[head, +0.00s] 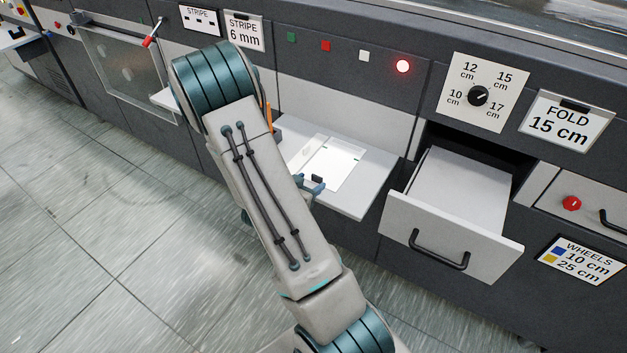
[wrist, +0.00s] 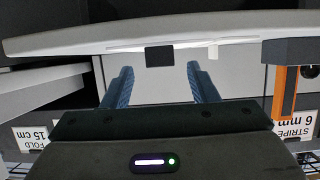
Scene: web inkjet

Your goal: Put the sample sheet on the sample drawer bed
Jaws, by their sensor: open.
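The white sample sheet (head: 338,168) lies flat on the pull-out shelf (head: 352,203). A small dark tab (wrist: 159,56) shows at the shelf's edge in the wrist view. My gripper (wrist: 161,84) is open and empty, with its two blue fingers on either side of the tab, apart from it. In the head view my gripper (head: 312,186) is mostly hidden behind my arm, at the shelf's near edge. The sample drawer (head: 455,238) stands open to the right, and its pale bed (head: 462,190) is bare.
A gap separates the shelf from the drawer. The drawer front carries a black handle (head: 438,250). A fold dial (head: 478,96) and a lit red lamp (head: 403,66) are on the panel above. An orange part (wrist: 285,105) is beside the shelf. The tiled floor (head: 110,230) is clear.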

